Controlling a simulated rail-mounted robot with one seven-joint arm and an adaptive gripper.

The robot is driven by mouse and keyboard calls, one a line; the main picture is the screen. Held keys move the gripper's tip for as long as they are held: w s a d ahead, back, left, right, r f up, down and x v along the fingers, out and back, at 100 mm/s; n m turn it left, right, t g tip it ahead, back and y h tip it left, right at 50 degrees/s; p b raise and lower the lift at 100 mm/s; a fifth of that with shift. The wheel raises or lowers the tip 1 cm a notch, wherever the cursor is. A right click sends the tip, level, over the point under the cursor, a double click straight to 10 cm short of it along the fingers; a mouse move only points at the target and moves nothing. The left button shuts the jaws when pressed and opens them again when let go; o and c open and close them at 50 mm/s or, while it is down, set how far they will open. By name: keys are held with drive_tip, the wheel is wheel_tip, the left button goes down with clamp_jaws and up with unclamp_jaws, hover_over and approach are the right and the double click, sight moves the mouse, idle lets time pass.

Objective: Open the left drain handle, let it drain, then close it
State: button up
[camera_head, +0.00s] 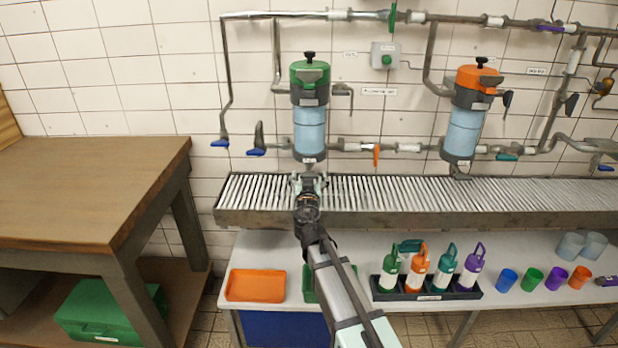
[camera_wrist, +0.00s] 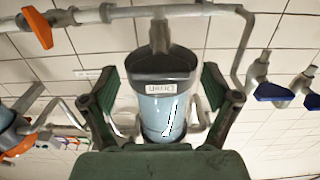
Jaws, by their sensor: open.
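The left canister (camera_head: 309,131) has a green lid, a clear blue-tinted body and a dark bottom collar, and hangs on the tiled wall. In the wrist view its dark bottom collar (camera_wrist: 160,66) carries an upside-down label (camera_wrist: 160,88) reading "Drain". A grey stub (camera_wrist: 159,36) juts from the collar. It may be the drain handle; I cannot tell. My gripper (camera_head: 309,180) is just below this canister, over the slatted trough. In the wrist view its two green-padded fingers stand wide apart on either side of the canister, with nothing gripped.
A second canister (camera_head: 464,132) with an orange lid hangs to the right. An orange valve handle (camera_head: 376,155) and blue handles (camera_head: 256,152) flank the left canister on the pipes. The slatted trough (camera_head: 400,192) runs below. Bottles (camera_head: 417,268) stand on the lower bench.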

drive_tip(key=c, duration=1.2)
drive_tip(key=shift+o, duration=0.2)
drive_tip(key=shift+f+b, duration=0.1)
drive_tip(key=shift+b, duration=0.25)
drive_tip(key=n+b, duration=0.3)
drive_tip(key=n, duration=0.1)
drive_tip(key=shift+a+f, duration=0.1)
drive_tip(key=n+b, duration=0.1)
drive_tip(key=n, duration=0.3)
drive_tip(key=shift+a+b, duration=0.1)
drive_tip(key=shift+b, duration=0.3)
drive_tip(key=n, duration=0.5)
drive_tip(key=shift+b, duration=0.3)
drive_tip(key=shift+n, duration=2.6)
